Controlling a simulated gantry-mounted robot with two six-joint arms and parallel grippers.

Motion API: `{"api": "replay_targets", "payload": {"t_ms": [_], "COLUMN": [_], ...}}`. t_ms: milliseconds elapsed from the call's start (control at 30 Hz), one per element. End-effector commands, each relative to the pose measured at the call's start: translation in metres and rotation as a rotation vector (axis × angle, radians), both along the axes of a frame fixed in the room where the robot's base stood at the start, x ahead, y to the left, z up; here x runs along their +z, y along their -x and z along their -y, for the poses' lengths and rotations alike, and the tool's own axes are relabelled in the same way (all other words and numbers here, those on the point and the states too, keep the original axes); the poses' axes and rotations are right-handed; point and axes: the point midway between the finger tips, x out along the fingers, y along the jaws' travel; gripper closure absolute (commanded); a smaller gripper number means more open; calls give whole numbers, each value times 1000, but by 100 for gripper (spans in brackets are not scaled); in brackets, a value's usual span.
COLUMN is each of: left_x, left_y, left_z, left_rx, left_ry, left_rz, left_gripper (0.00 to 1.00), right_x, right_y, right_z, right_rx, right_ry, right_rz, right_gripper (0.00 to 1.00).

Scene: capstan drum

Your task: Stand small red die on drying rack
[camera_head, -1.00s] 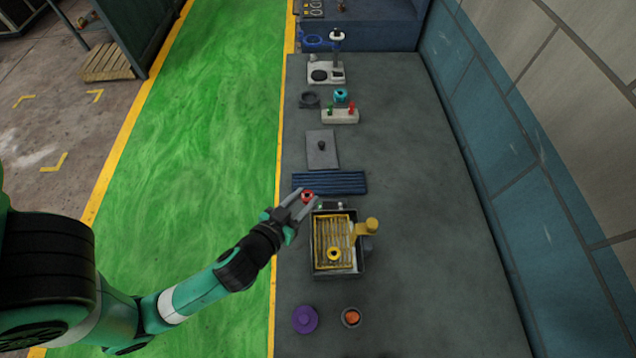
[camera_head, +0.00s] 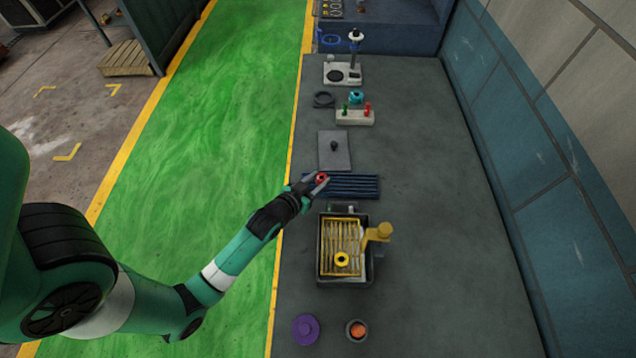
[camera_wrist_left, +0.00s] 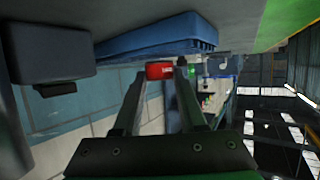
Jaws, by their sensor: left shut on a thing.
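The small red die (camera_head: 321,179) is held between the fingertips of my left gripper (camera_head: 319,180). In the left wrist view the die (camera_wrist_left: 160,70) sits between the two finger ends (camera_wrist_left: 160,73). The drying rack, a blue ribbed slab (camera_head: 352,187), lies flat on the table. The gripper and die are at the rack's left end, and the die appears raised above it. In the left wrist view the rack (camera_wrist_left: 150,40) is close beyond the die. Whether they touch is hard to tell. My right gripper is not in view.
A dark tray with a yellow grid (camera_head: 322,262) and yellow handle stands just nearer. A grey plate with a knob (camera_head: 334,152) lies just beyond the rack. A purple lid (camera_head: 305,329) and a small pot (camera_head: 356,331) are at the front. The table's right side is clear.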

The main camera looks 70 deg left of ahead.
Motion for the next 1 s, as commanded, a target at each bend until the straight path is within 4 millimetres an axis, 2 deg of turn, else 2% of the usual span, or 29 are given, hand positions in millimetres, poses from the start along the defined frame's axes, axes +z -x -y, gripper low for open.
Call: {"api": "replay_targets", "payload": {"t_ms": [33,333,367,500,533,867,1000], "left_x": [-5,-7,-7,-6,-6,-1,6], "left_y": [0,0,0,0,0,0,16], "left_z": [0,0,0,0,0,0,11], "left_rx": [0,-1,-1,0,0,-1,-1], "left_ry": [-1,-1,0,-1,-1,-1,0], "left_rz": [2,2,1,1,1,2,0], "left_gripper": [100,100,57,32,29,29,29], "right_x": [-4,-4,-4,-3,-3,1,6], "right_y": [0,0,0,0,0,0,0], "right_z": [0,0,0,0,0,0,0], "right_rx": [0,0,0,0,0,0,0], "right_ry": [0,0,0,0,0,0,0], "right_rz": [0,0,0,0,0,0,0], "right_gripper": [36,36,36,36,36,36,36]}}
